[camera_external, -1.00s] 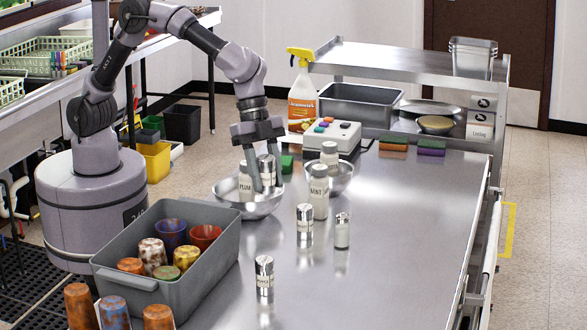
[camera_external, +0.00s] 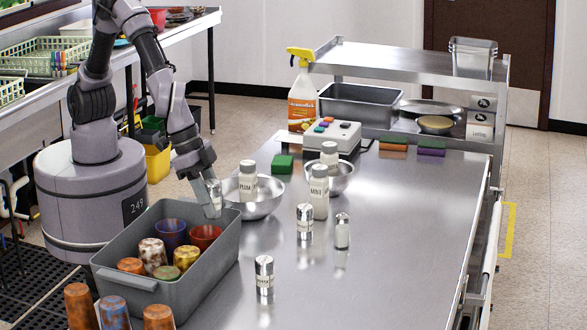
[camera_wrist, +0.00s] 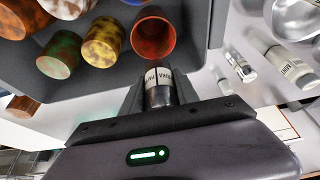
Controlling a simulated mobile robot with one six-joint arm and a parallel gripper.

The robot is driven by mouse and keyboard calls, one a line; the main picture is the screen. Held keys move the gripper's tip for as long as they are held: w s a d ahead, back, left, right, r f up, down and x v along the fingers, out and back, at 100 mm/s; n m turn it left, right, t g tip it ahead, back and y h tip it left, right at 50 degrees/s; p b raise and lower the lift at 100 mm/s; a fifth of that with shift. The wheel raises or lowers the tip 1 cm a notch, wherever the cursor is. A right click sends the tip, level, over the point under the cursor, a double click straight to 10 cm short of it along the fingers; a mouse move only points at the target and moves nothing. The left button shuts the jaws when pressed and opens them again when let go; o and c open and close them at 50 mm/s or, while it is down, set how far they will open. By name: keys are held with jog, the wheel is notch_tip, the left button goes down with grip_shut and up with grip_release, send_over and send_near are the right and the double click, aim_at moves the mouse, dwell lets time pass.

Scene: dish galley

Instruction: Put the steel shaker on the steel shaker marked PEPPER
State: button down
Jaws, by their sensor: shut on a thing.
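My gripper (camera_external: 211,204) is shut on a steel shaker (camera_external: 215,190) with a pale label band. It holds the shaker close above the back right corner of the grey tub. In the wrist view the shaker (camera_wrist: 158,88) sits between the fingers, in front of a red cup; its label is not clearly readable. Two other steel shakers stand upright on the steel table: one right of the middle (camera_external: 304,222) and one nearer, right of the tub (camera_external: 264,275). Their labels are too small to read, so I cannot tell which is marked PEPPER.
The grey tub (camera_external: 219,262) holds several coloured cups. A steel bowl (camera_external: 262,208) holds a PLUM shaker (camera_external: 247,182). A MINT shaker (camera_external: 318,195) and a small glass shaker (camera_external: 342,232) stand to the right.

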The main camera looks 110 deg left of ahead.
send_over(271, 261)
jog(key=s, duration=0.1)
jog(key=shift+s+f, duration=0.15)
jog(key=shift+f, duration=0.7)
notch_tip(271, 261, down, 4)
jog(key=shift+r+b, duration=0.2)
jog(key=shift+b, duration=0.35)
jog(key=shift+r, duration=0.1)
jog(key=shift+s, duration=0.1)
jog(key=c, duration=0.9)
grip_release()
